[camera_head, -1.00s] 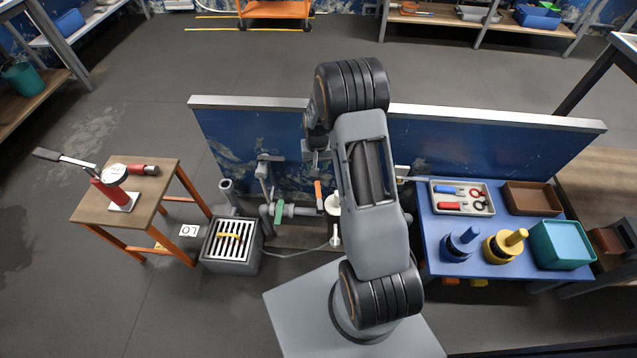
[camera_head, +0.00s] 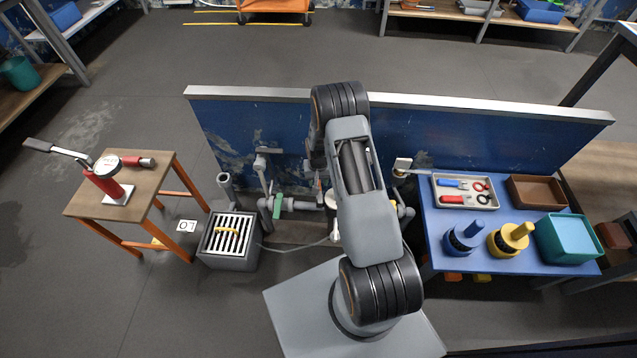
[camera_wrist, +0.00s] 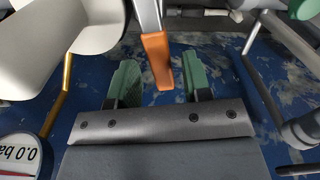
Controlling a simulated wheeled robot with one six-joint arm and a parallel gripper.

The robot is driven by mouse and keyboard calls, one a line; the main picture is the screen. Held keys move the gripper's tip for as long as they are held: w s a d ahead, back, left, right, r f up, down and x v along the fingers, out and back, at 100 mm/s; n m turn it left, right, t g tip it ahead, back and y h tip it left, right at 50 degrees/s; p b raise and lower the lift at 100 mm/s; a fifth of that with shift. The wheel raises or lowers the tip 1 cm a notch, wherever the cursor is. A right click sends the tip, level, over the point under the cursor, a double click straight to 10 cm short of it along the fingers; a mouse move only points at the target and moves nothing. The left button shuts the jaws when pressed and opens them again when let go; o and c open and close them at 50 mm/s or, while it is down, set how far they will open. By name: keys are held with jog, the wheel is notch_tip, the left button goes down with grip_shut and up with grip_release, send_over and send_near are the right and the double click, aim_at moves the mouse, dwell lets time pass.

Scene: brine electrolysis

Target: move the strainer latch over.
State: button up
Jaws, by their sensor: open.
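In the wrist view, an orange-tipped metal lever (camera_wrist: 157,60), which looks like the strainer latch, hangs down from the top edge. Its orange end lies between the two green fingertips of my gripper (camera_wrist: 160,82). In depth I cannot tell how far the tip reaches between the fingers. In the head view my arm hides the gripper and the lever. A white rounded body (camera_wrist: 50,45) fills the upper left of the wrist view.
A round gauge (camera_wrist: 17,158) and a gold rod (camera_wrist: 58,95) are at the wrist view's left. Grey pipes (camera_wrist: 300,130) are at its right. In the head view a blue panel (camera_head: 240,130) stands behind the pipework, with a green valve handle (camera_head: 278,205). A blue table (camera_head: 440,222) is right.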

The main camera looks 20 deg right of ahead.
jog(key=shift+f, duration=0.35)
grip_shut()
dwell(0.3)
